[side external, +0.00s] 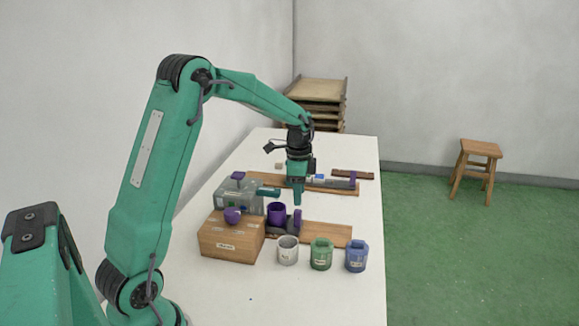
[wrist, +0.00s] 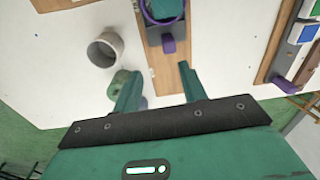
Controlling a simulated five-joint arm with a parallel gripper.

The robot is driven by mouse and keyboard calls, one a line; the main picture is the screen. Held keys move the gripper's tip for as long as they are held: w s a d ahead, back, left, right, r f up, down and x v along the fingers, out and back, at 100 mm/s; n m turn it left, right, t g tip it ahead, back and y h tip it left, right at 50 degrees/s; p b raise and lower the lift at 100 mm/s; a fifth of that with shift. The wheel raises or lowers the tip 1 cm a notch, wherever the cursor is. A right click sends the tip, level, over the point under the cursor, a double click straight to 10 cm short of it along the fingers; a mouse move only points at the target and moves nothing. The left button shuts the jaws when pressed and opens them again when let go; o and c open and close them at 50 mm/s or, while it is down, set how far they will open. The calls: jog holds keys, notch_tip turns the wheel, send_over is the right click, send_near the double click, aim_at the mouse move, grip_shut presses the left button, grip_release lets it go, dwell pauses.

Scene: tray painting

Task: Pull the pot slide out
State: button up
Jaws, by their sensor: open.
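The pot slide is a dark carriage on a wooden board (side external: 328,234) on the white table. A purple pot (side external: 276,211) stands on the carriage, and an upright purple handle (side external: 297,217) is at its right end. My gripper (side external: 283,195) is above the slide, open and empty. In the wrist view, the purple handle (wrist: 169,45) lies beyond the gap between the fingertips (wrist: 159,92), apart from them. The pot (wrist: 160,20) is cut by the top edge there. The board (wrist: 164,75) runs between the fingers.
A grey cup (side external: 288,250), a green cup (side external: 321,253) and a blue cup (side external: 356,256) stand in front of the board. A wooden box (side external: 230,242) and a grey box (side external: 239,198) stand left. Another slide board (side external: 345,189) lies behind. The front table is clear.

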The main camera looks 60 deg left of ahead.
aim_at(298, 210)
jog(key=shift+w+a+f+m, duration=0.15)
jog(key=shift+w+a+f, duration=0.1)
jog(key=shift+a+f, duration=0.35)
jog(key=shift+w+a+f+m, duration=0.2)
jog(key=shift+a+f, duration=0.1)
jog(key=shift+f, duration=0.45)
jog(key=shift+f, duration=0.15)
jog(key=shift+f, duration=3.75)
grip_shut()
